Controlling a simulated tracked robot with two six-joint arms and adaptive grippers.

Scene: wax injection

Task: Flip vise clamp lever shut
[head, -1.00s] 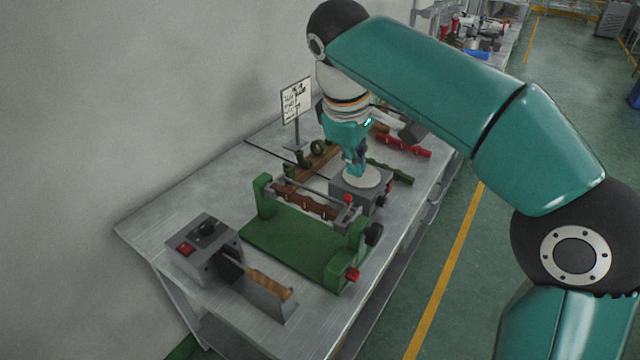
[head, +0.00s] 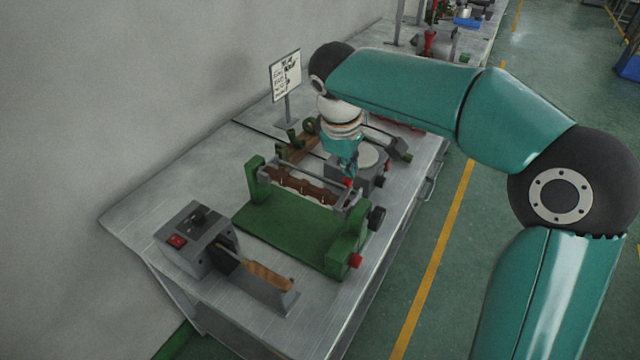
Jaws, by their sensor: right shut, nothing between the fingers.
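The green vise (head: 285,228) stands on the metal bench and holds a brown, bumpy mould (head: 300,187) between its end posts. A grey bar runs along the mould's top, with a red ball knob (head: 347,182) at its right end, which I take for the clamp lever's tip. My right gripper (head: 349,172) points down, shut and empty, at or just behind this red knob. I cannot tell whether it touches it. The fingertips are small and partly hidden. My left gripper is not in view.
A grey box with a round pale top (head: 368,158) stands just behind the vise. A grey control box (head: 192,238) and a wooden-handled tool on a stand (head: 268,292) are at the front left. A sign (head: 286,76) stands behind. Bare bench lies left of the vise.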

